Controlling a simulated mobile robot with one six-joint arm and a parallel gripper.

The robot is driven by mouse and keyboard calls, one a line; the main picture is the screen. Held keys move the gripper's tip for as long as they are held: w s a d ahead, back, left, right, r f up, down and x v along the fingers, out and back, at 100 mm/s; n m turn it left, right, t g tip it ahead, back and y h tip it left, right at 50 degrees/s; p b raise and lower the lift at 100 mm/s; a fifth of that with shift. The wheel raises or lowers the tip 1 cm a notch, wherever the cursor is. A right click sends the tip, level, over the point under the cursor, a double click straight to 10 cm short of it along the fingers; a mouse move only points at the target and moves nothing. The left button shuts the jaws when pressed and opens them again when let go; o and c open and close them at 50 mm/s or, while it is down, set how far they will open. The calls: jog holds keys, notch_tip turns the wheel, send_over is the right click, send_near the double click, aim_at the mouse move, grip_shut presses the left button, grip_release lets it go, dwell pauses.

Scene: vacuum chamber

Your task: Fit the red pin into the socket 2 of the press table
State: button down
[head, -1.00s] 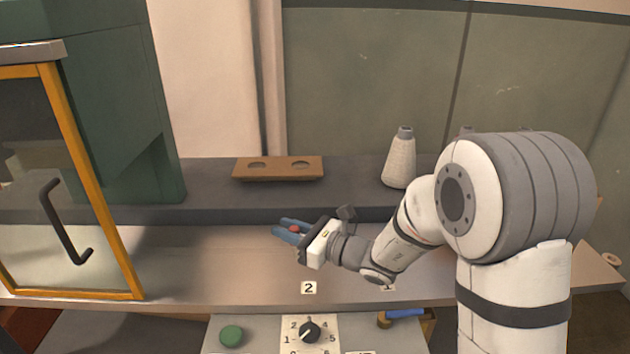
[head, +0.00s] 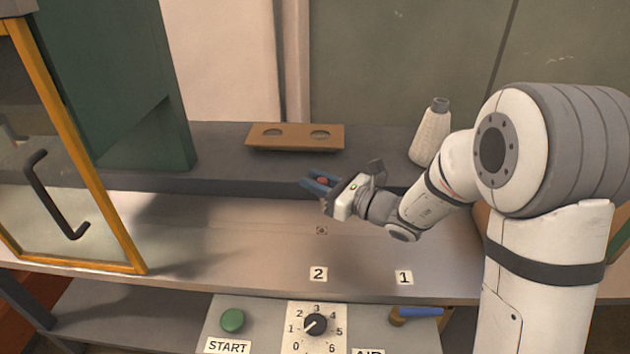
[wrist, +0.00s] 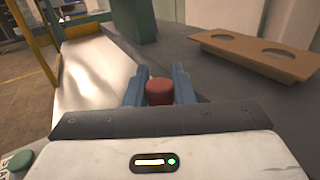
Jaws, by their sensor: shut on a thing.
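The red pin (wrist: 159,92) is between the two blue fingers of my gripper (wrist: 159,88) in the wrist view, and only its rounded red end shows there. In the head view my gripper (head: 321,182) is shut on the pin, above the press table (head: 230,240). A small socket (head: 321,230) shows in the table surface, behind the label 2 (head: 318,274) and below the gripper in the picture. The label 1 (head: 404,278) is to its right; its socket is hidden or not visible. The pin's lower part is mostly hidden by the fingers.
A brown two-hole rack (head: 295,143) and a pale bottle (head: 430,135) stand on the raised grey ledge behind. A yellow-framed door (head: 75,150) with a black handle is at left. A panel with a green button (head: 233,320) and dial (head: 315,324) is in front.

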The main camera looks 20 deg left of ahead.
jog(key=shift+d+f+b, duration=0.1)
jog(key=shift+f+b, duration=2.3)
jog(key=shift+f, duration=0.55)
jog(key=shift+b, duration=0.35)
jog(key=shift+s+f+b, duration=0.1)
jog(key=shift+f+b, duration=1.4)
jog(key=shift+f, duration=0.4)
jog(key=c, duration=1.2)
grip_release()
jog(key=shift+o, duration=0.2)
notch_tip(320, 180, up, 10)
jog(key=p, duration=0.3)
